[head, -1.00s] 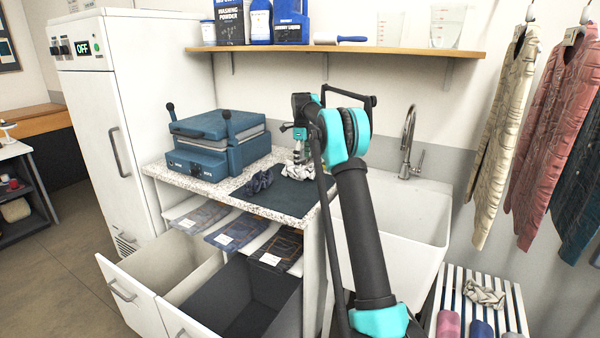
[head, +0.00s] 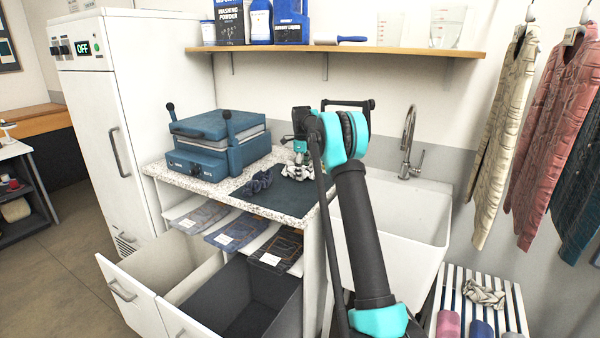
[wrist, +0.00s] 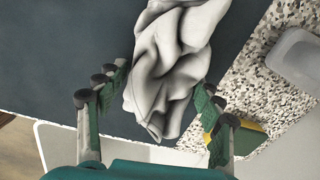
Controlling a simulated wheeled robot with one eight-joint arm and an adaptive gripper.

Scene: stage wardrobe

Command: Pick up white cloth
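The white cloth (wrist: 172,60) lies crumpled on the dark mat (wrist: 60,50) on the speckled counter. In the head view the cloth (head: 297,171) sits near the mat's back right, partly hidden by my arm. My gripper (wrist: 160,95) is open in the wrist view, with one finger on each side of the cloth's near end. I cannot tell whether the fingers touch it. In the head view my gripper (head: 300,160) is down at the cloth and hard to make out.
A dark blue crumpled cloth (head: 258,182) lies left of the white one. A blue press (head: 218,145) stands behind it. A sink (head: 410,215) is to the right. Open drawers (head: 245,300) stand below. A yellow-green item (wrist: 245,135) lies near the right finger.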

